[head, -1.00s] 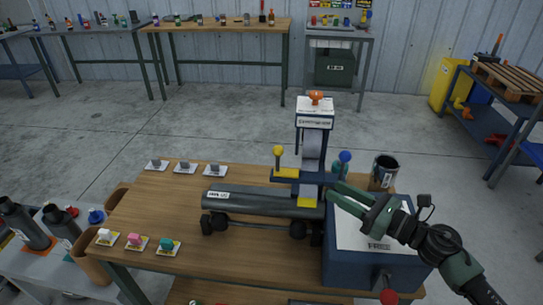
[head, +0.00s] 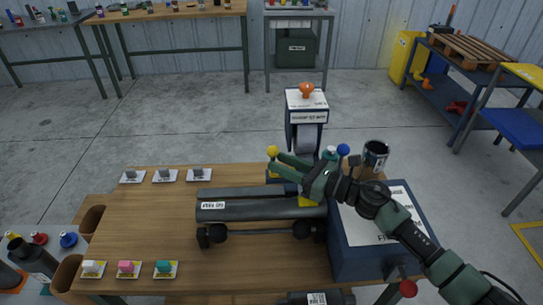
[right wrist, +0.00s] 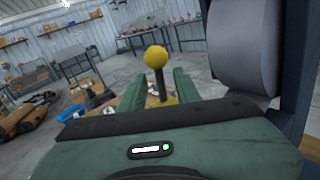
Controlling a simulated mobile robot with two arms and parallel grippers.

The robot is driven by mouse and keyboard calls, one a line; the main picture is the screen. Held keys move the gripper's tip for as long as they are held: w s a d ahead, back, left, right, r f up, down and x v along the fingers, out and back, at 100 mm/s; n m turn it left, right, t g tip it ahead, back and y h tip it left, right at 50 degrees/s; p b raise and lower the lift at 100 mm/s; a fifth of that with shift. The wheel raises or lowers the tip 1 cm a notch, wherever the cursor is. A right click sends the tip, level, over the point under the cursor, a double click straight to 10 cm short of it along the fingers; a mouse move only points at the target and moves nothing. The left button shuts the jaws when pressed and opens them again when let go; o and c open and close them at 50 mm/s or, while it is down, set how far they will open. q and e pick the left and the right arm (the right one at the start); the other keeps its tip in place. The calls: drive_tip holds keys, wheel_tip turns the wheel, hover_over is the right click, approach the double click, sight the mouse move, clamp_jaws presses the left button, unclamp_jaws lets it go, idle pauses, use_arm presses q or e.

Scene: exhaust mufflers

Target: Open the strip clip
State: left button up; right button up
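The strip station (head: 306,115), a dark upright unit with a white top, an orange knob and a grey strip roll, stands at the table's back edge. A yellow ball knob (head: 272,151) sits at its left and a blue ball knob (head: 343,150) at its right. I cannot tell for certain which part is the clip. My right gripper (head: 276,164) reaches in from the right, with its fingertips at the yellow knob. In the right wrist view its fingers are open, with the yellow knob (right wrist: 156,57) between them and gaps on both sides. My left gripper is not in view.
A dark muffler (head: 235,210) lies on roller supports before the station. A blue box with a white top (head: 385,215) and a dark cup (head: 375,156) are at right. Small grey blocks and coloured blocks on cards sit at the table's left.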

drive_tip(key=shift+x, duration=1.55)
clamp_jaws()
